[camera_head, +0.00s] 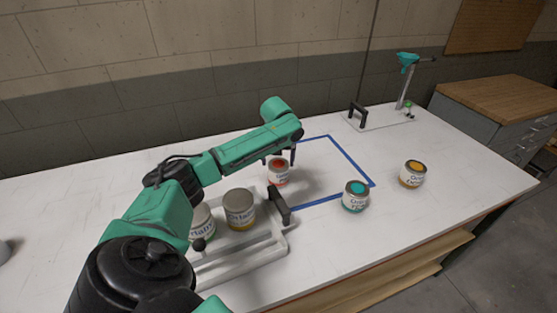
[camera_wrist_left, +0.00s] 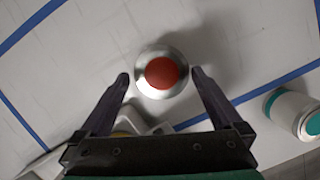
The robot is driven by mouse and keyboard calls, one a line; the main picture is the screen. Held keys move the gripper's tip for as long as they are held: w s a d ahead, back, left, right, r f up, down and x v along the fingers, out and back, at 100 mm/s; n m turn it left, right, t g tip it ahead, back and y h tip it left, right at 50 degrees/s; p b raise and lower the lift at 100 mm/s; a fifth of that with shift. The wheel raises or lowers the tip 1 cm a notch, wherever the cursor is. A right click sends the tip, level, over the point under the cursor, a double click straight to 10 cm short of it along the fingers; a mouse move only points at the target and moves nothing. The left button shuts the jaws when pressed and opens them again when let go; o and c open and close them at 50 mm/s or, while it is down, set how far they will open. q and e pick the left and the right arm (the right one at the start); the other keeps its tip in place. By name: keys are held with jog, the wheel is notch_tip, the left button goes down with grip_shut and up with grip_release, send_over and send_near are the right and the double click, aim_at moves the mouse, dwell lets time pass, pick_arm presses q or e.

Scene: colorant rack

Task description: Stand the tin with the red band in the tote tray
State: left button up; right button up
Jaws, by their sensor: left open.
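The tin with the red band (camera_head: 278,176) stands upright on the white table, just beyond the tote tray's far right corner. It also shows from above, with a red lid centre, in the left wrist view (camera_wrist_left: 162,73). My left gripper (camera_head: 290,152) is over it, pointing down. In the wrist view the open fingers (camera_wrist_left: 161,75) lie on either side of the tin, with no clear contact. My left arm hides part of the tray. My right gripper is not in view.
A teal-topped tin (camera_head: 355,196) and an orange-topped tin (camera_head: 412,173) stand to the right on the table. Blue tape (camera_head: 350,160) outlines an area around the red tin's right. A stand with a teal head (camera_head: 404,80) is at the back right.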

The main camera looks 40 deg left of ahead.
pick_arm(q)
jog(key=p+x, duration=0.1)
jog(key=x, duration=0.5)
jog(key=shift+w, duration=0.15)
jog(key=c, duration=1.4)
